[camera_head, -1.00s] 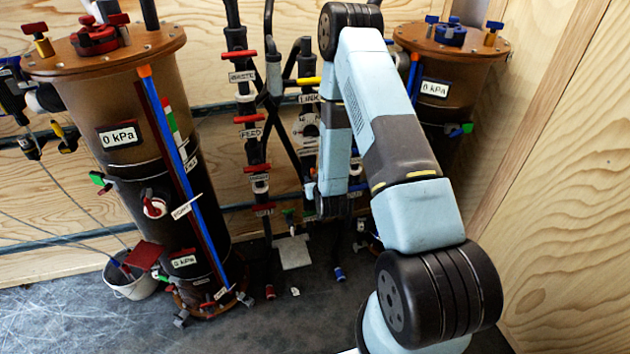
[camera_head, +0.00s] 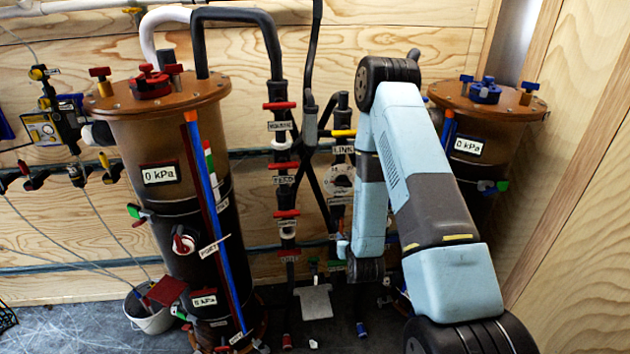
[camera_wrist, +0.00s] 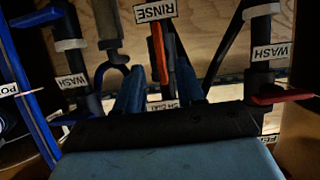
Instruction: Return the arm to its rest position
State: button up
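My arm reaches in from the lower right of the head view, rises to a bent elbow, and hangs down again at the wrist. My gripper is mostly hidden there behind my wrist; only a small pale part shows near the central pipes. In the wrist view my gripper (camera_wrist: 158,88) shows two blue fingers standing apart, with no object seen held between them. A red-orange handle (camera_wrist: 157,48) under the RINSE label (camera_wrist: 154,11) appears beyond the fingers. I cannot tell its distance from them.
A tall brown filter (camera_head: 180,235) stands left, and another (camera_head: 480,145) stands behind my arm at right. Valve pipes with red handles (camera_head: 283,166) run between them. A bucket (camera_head: 150,318) sits at lower left. A wooden wall (camera_head: 590,220) closes the right side.

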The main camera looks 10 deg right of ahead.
jog(key=w+d+r+g+h, duration=0.1)
jog(key=w+d+r, duration=0.15)
jog(key=r, duration=0.45)
jog(key=w+d+r+g, duration=0.1)
jog(key=d+r, duration=0.3)
jog(key=r, duration=0.2)
jog(key=s+a+r+g, duration=0.1)
jog(key=s+a+r, duration=0.15)
jog(key=r, duration=1.05)
jog(key=s+a+r+g, duration=0.2)
jog(key=s+r+g, duration=0.1)
jog(key=s+r, duration=0.95)
jog(key=s+r+g, duration=0.1)
jog(key=s+r, duration=0.2)
jog(key=s, duration=0.6)
jog(key=s+r+y, duration=0.1)
jog(key=s+r, duration=0.2)
jog(key=s, duration=0.6)
jog(key=shift+a+r+g, duration=0.25)
jog(key=shift+a+g, duration=0.15)
jog(key=shift+d, duration=0.1)
